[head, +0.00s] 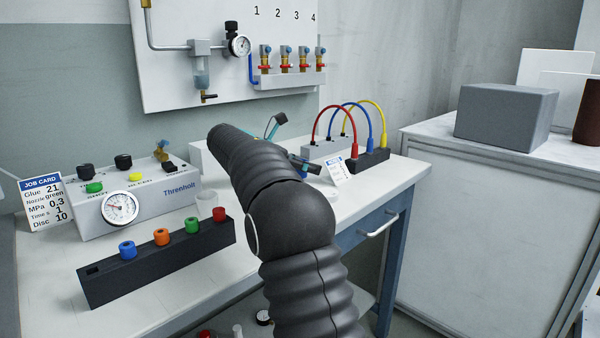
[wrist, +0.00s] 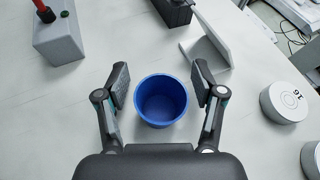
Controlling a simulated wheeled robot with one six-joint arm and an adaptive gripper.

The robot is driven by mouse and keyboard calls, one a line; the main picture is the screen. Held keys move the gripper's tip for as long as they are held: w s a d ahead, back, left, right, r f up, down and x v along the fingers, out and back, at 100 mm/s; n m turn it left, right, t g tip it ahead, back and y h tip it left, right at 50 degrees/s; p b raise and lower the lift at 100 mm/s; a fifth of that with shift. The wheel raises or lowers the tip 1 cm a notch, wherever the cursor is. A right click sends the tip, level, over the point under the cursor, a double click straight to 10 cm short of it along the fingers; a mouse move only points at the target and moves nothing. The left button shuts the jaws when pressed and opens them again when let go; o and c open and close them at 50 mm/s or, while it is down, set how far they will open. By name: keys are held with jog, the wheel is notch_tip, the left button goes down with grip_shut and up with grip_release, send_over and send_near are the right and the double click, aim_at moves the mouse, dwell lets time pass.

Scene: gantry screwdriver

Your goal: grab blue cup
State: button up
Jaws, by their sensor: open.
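The blue cup (wrist: 162,101) stands upright on the white table in the wrist view, its open top facing the camera. My gripper (wrist: 160,84) is open, with one finger on each side of the cup. Gaps show between both fingers and the cup wall. In the head view my arm covers most of my gripper, and I cannot make out the cup there.
A grey block (wrist: 58,40) with a red lead and a white angled holder (wrist: 208,42) lie beyond the cup. Round white discs (wrist: 287,101) lie at right. A black rack (head: 160,262) with coloured caps and a Threnholt box (head: 155,200) stand at left.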

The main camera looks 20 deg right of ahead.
jog(key=c, duration=0.8)
jog(key=shift+r, duration=0.1)
